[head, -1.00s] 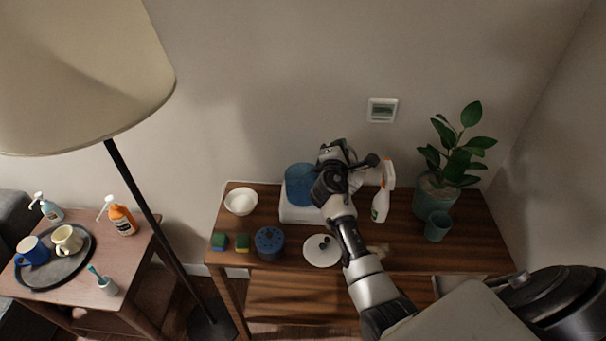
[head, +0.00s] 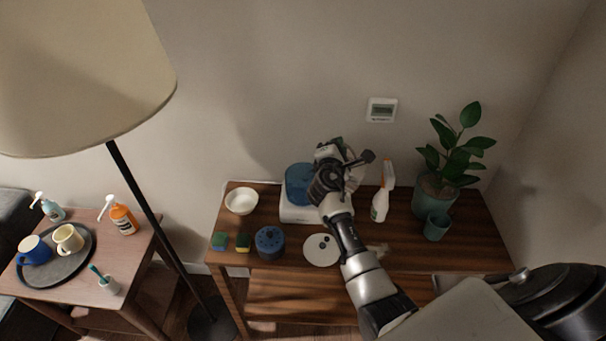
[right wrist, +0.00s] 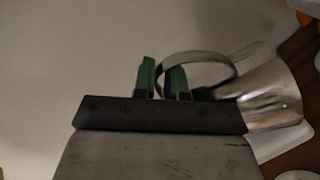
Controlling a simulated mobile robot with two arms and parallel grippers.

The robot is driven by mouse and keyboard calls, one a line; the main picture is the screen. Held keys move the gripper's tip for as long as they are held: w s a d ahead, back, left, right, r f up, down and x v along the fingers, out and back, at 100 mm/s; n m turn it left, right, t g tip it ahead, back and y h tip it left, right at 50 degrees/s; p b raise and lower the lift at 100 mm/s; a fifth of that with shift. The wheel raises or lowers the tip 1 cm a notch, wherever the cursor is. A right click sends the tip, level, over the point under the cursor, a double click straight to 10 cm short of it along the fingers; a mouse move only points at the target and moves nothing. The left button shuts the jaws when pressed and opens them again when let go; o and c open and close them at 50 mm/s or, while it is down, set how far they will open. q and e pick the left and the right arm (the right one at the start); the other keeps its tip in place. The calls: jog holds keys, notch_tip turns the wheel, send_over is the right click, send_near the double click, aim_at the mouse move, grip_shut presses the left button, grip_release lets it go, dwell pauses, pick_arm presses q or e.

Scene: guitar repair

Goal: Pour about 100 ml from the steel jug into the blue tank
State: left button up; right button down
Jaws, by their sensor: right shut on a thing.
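The blue tank (head: 298,186) is a translucent blue vessel on a white base (head: 297,214) at the back of the wooden table, partly hidden by my right arm. My right gripper (head: 333,152) is just right of the tank, above table height. In the right wrist view its green-padded fingers (right wrist: 163,78) are shut on the looped handle of the steel jug (right wrist: 272,92). The jug looks tilted there, and its mouth and contents are hidden. In the head view my wrist hides most of the jug. My left gripper is not in view.
A white bowl (head: 241,201), sponges (head: 242,242), a blue round holder (head: 269,242) and a white lid (head: 321,250) surround the tank's base. A spray bottle (head: 381,204) and a potted plant (head: 433,196) stand right. A floor lamp (head: 150,205) rises at left.

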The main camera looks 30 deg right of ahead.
aim_at(355, 157)
jog(key=shift+w+r, duration=0.1)
jog(key=shift+r, duration=0.05)
jog(key=f+b, duration=0.1)
jog(key=s+d+f+m+b, duration=0.1)
jog(key=shift+s+f+b, duration=0.1)
jog(key=shift+b, duration=0.2)
jog(key=s+d+m+b, duration=0.1)
jog(key=m+b, duration=0.1)
jog(key=m, duration=0.1)
jog(key=shift+s+d+f, duration=0.35)
jog(key=shift+d+r+m, duration=0.1)
jog(key=shift+r+m, duration=0.15)
jog(key=shift+m, duration=0.05)
jog(key=shift+s+d+m, duration=0.35)
jog(key=shift+s+m, duration=0.05)
jog(key=shift+m, duration=0.3)
jog(key=shift+s+d+r, duration=0.1)
jog(key=shift+s+r, duration=0.05)
dwell(0.4)
